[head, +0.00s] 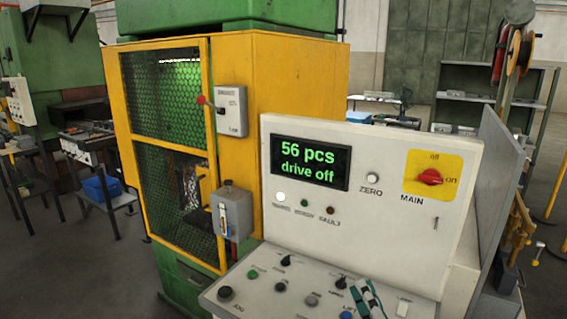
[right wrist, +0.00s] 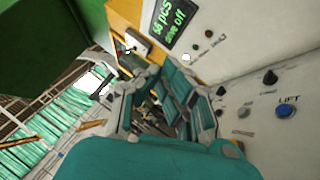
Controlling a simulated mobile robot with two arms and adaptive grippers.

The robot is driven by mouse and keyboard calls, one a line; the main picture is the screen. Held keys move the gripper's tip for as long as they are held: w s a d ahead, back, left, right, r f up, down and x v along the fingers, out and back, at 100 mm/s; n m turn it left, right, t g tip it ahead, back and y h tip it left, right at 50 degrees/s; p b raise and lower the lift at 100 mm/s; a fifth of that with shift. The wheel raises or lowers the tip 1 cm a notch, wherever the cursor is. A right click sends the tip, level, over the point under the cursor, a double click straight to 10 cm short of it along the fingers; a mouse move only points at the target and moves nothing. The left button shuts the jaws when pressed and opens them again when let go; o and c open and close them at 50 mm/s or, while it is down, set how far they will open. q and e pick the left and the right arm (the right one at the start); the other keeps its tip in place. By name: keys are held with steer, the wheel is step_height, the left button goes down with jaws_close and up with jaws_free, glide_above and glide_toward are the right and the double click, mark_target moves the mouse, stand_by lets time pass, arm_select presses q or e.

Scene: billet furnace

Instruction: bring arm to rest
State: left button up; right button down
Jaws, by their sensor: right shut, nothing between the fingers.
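My right gripper (head: 368,296) shows at the bottom edge of the head view, in front of the lower sloping panel of the control console (head: 380,240). It is shut and holds nothing. In the right wrist view its teal and grey fingers (right wrist: 152,90) fill the middle, with the console face to their right. I cannot tell whether the fingers touch the panel. My left gripper is in neither view.
The console display (head: 310,163) reads "56 pcs drive off". A red main switch (head: 430,177) sits on a yellow plate. Knobs and a blue LIFT button (right wrist: 286,111) are close to the gripper. A yellow mesh-doored machine (head: 290,75) stands behind the console. Open floor lies at left.

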steer(key=s+d+f+m+g+h, duration=0.4)
steer(key=f+m, duration=0.4)
steer(key=s+d+f+m+g+h, duration=0.3)
steer(key=d+f+m+g, duration=0.1)
steer(key=f+m, duration=0.35)
steer(key=s+a+f+m+g+y, duration=0.1)
steer(key=s+f+m+g, duration=0.3)
steer(key=s, duration=0.5)
steer(key=s+a+f+m+g+y, duration=0.1)
steer(key=s+f+m+g, duration=0.2)
steer(key=s+f+g, duration=0.35)
steer(key=s+f+b, duration=0.1)
steer(key=s+f, duration=0.2)
steer(key=f, duration=1.2)
steer(key=s+f+b, duration=0.1)
steer(key=s+f, duration=0.1)
steer(key=f, duration=1.3)
steer(key=s+d+f+g+b, duration=0.1)
steer(key=s+d+f, duration=0.1)
steer(key=s+f, duration=1.4)
steer(key=shift+d+f+b, duration=0.15)
steer(key=shift+d+b, duration=0.15)
steer(key=shift+b, duration=0.1)
